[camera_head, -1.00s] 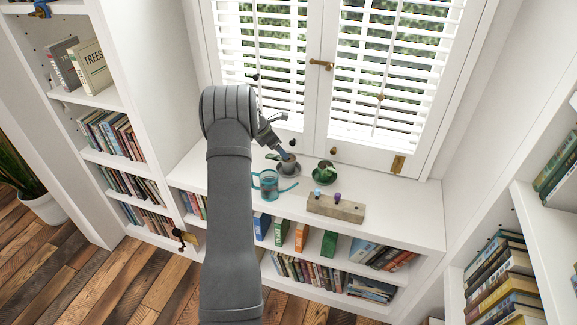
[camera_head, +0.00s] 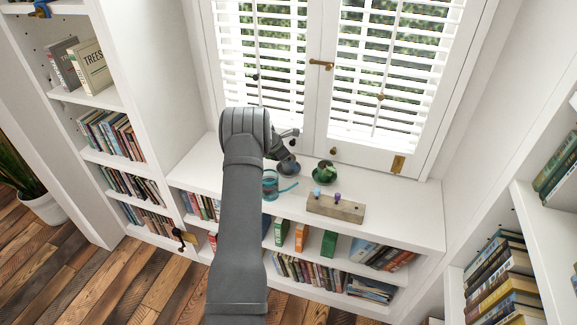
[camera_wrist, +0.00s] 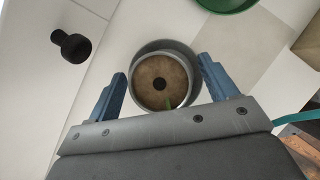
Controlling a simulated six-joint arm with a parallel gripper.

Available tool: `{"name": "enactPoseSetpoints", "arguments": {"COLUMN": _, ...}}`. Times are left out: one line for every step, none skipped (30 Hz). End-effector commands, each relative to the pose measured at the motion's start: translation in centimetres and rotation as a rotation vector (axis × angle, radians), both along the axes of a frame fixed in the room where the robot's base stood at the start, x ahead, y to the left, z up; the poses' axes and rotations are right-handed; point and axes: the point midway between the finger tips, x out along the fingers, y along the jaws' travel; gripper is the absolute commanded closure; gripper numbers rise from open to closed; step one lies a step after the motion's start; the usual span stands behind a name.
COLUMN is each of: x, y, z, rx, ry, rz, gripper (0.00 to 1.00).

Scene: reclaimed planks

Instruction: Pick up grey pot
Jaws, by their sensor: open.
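The grey pot (camera_wrist: 138,92) sits in the middle of the wrist view, seen from above. It is round with brown soil and a dark spot in its centre, and a bit of green shows at its lower edge. My gripper (camera_wrist: 162,70) is open, with one blue finger on each side of the pot. I cannot tell whether the fingers touch it. In the head view my gripper (camera_head: 287,161) is over the grey pot (camera_head: 290,172) on the white shelf top, and my arm and gripper hide part of the pot.
A teal watering can (camera_head: 270,187) stands close at the front left of the pot. A green pot with a plant (camera_head: 324,173) stands to the right. A wooden block with pegs (camera_head: 335,208) lies at the front right. Shuttered windows (camera_head: 320,65) rise behind. The shelf's right end is clear.

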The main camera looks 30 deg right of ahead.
Motion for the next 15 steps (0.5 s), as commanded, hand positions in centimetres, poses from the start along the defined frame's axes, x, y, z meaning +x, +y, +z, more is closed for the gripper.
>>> {"name": "enactPoseSetpoints", "arguments": {"x": 0.0, "y": 0.01, "z": 0.0, "rx": 0.0, "ry": 0.0, "rz": 0.0, "gripper": 0.26}}
{"name": "enactPoseSetpoints", "arguments": {"x": 0.0, "y": 0.02, "z": 0.01, "rx": 0.0, "ry": 0.0, "rz": 0.0, "gripper": 0.31}}
{"name": "enactPoseSetpoints", "arguments": {"x": 0.0, "y": 0.03, "z": 0.01, "rx": 0.0, "ry": 0.0, "rz": 0.0, "gripper": 0.39}}
{"name": "enactPoseSetpoints", "arguments": {"x": -0.01, "y": 0.03, "z": 0.01, "rx": 0.0, "ry": 0.0, "rz": 0.0, "gripper": 0.45}}
{"name": "enactPoseSetpoints", "arguments": {"x": 0.0, "y": 0.03, "z": 0.01, "rx": 0.0, "ry": 0.0, "rz": 0.0, "gripper": 0.51}}
{"name": "enactPoseSetpoints", "arguments": {"x": 0.0, "y": 0.03, "z": 0.02, "rx": 0.0, "ry": 0.0, "rz": 0.0, "gripper": 0.59}}
{"name": "enactPoseSetpoints", "arguments": {"x": 0.0, "y": 0.03, "z": 0.02, "rx": 0.0, "ry": 0.0, "rz": 0.0, "gripper": 0.65}}
{"name": "enactPoseSetpoints", "arguments": {"x": 0.0, "y": 0.02, "z": 0.02, "rx": 0.0, "ry": 0.0, "rz": 0.0, "gripper": 0.71}}
{"name": "enactPoseSetpoints", "arguments": {"x": 0.0, "y": 0.04, "z": 0.02, "rx": 0.0, "ry": 0.0, "rz": 0.0, "gripper": 0.78}}
{"name": "enactPoseSetpoints", "arguments": {"x": 0.03, "y": 0.01, "z": 0.1, "rx": -0.001, "ry": -0.001, "rz": 0.0, "gripper": 0.78}}
{"name": "enactPoseSetpoints", "arguments": {"x": 0.03, "y": 0.02, "z": 0.09, "rx": -0.001, "ry": -0.001, "rz": 0.0, "gripper": 0.83}}
{"name": "enactPoseSetpoints", "arguments": {"x": 0.03, "y": 0.02, "z": 0.09, "rx": -0.001, "ry": -0.001, "rz": 0.0, "gripper": 0.83}}
{"name": "enactPoseSetpoints", "arguments": {"x": 0.03, "y": 0.02, "z": 0.09, "rx": -0.001, "ry": -0.001, "rz": 0.0, "gripper": 0.83}}
{"name": "enactPoseSetpoints", "arguments": {"x": 0.03, "y": 0.02, "z": 0.11, "rx": -0.001, "ry": -0.001, "rz": 0.0, "gripper": 0.83}}
{"name": "enactPoseSetpoints", "arguments": {"x": 0.03, "y": 0.02, "z": 0.12, "rx": -0.001, "ry": -0.001, "rz": 0.0, "gripper": 0.83}}
